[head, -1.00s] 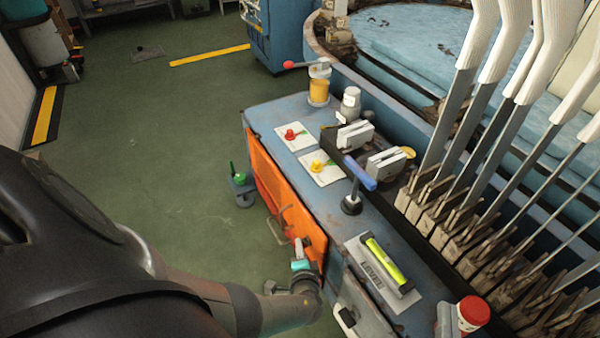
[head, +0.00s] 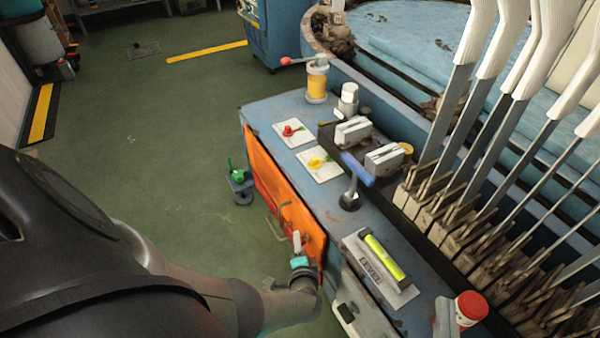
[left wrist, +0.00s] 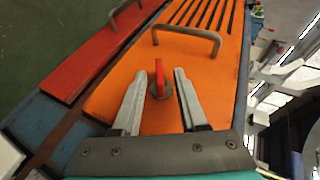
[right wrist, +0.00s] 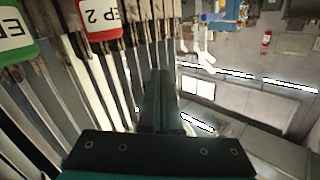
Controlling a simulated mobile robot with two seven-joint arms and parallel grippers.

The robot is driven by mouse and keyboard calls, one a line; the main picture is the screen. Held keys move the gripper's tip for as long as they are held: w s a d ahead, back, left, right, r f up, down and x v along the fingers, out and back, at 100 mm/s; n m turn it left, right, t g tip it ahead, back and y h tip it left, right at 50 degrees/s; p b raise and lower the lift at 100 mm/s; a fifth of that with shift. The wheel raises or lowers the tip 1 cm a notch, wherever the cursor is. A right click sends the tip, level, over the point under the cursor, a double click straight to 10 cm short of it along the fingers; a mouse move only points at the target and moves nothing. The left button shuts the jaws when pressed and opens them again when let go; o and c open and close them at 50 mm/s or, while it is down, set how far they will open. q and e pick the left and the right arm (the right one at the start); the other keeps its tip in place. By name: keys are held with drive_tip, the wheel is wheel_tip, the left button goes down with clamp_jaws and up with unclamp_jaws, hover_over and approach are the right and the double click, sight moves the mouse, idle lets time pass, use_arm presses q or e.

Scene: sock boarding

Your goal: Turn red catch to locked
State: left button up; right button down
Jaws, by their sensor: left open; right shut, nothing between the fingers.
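The red catch (left wrist: 159,78) is a small red lever on a round grey base on an orange panel (left wrist: 120,90). In the left wrist view it points away from my gripper, roughly along the fingers. My left gripper (left wrist: 161,77) is open, with one grey finger on each side of the catch and visible gaps. In the head view my left gripper (head: 297,243) is at the orange front (head: 268,178) of the blue cabinet; I cannot make out the catch there. My right gripper (right wrist: 160,74) is shut and empty, and shows only in the right wrist view.
A grey handle (left wrist: 187,38) stands out from the orange panel beyond the catch. The blue cabinet top (head: 262,117) carries plates with a red knob (head: 290,131) and a yellow knob (head: 315,162), and a level (head: 384,259). Tall sock boards (head: 492,150) stand at right.

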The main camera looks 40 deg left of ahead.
use_arm(q)
drive_tip(key=p+v, duration=0.6)
drive_tip(key=v, duration=0.9)
drive_tip(key=shift+p, duration=0.4)
use_arm(e)
drive_tip(key=s+d+f+g+h, duration=0.1)
drive_tip(key=s+d+g+h, duration=0.1)
drive_tip(key=d+g, duration=0.3)
drive_tip(key=s+d+f+g+h, duration=0.2)
drive_tip(key=d+g+h, duration=0.1)
drive_tip(key=d+g, duration=0.3)
drive_tip(key=shift+s+h, duration=0.3)
drive_tip(key=shift+s, duration=0.05)
use_arm(q)
drive_tip(key=shift+s, duration=0.1)
